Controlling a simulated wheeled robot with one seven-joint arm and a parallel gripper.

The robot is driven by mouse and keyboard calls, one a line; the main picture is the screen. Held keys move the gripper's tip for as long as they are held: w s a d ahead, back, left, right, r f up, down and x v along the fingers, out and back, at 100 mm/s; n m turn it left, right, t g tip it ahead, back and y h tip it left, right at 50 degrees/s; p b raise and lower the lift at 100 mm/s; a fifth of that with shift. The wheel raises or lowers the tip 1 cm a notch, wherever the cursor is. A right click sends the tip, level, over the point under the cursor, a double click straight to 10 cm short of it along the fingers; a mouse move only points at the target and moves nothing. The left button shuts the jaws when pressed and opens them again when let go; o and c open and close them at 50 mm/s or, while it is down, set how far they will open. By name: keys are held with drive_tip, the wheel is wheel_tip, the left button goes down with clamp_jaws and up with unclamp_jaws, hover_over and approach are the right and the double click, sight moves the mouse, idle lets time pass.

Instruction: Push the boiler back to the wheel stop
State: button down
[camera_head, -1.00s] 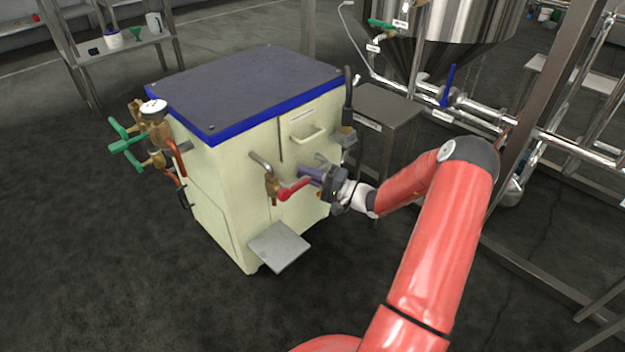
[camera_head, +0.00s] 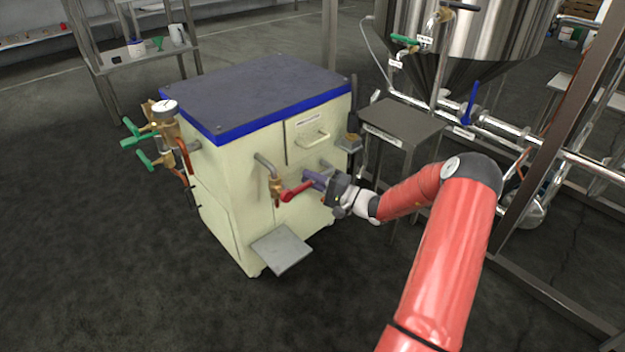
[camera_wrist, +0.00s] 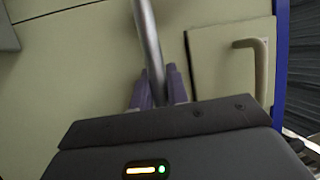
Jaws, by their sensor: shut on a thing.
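The boiler (camera_head: 238,190) is a cream cabinet with a dark top edged in blue, standing upright on the floor left of the middle. My gripper (camera_head: 315,178) is at its front, right of the red-levered tap (camera_head: 290,192). In the wrist view my gripper's purple fingers (camera_wrist: 157,88) are shut around a grey metal bar (camera_wrist: 148,40) on the boiler. The boiler's square handle (camera_wrist: 260,65) is to the right, apart from the fingers. I cannot make out a wheel stop.
A grey plate (camera_head: 281,249) sticks out low at the boiler's front. A dark side table (camera_head: 400,118) is close on its right, with pipes and a steel tank (camera_head: 455,40) beyond. Brass and green valves (camera_head: 150,145) project left. A shelf (camera_head: 135,55) stands behind left.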

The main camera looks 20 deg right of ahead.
drive_tip(key=c, duration=1.4)
unclamp_jaws()
drive_tip(key=shift+a+f, duration=0.15)
drive_tip(key=shift+a, duration=0.1)
drive_tip(key=shift+o, duration=0.2)
drive_tip(key=shift+d, duration=0.1)
drive_tip(key=shift+s+d, duration=0.1)
drive_tip(key=shift+d, duration=0.05)
drive_tip(key=v, duration=0.7)
drive_tip(key=shift+s+p, duration=0.2)
drive_tip(key=shift+p, duration=0.1)
drive_tip(key=shift+d+f, duration=0.1)
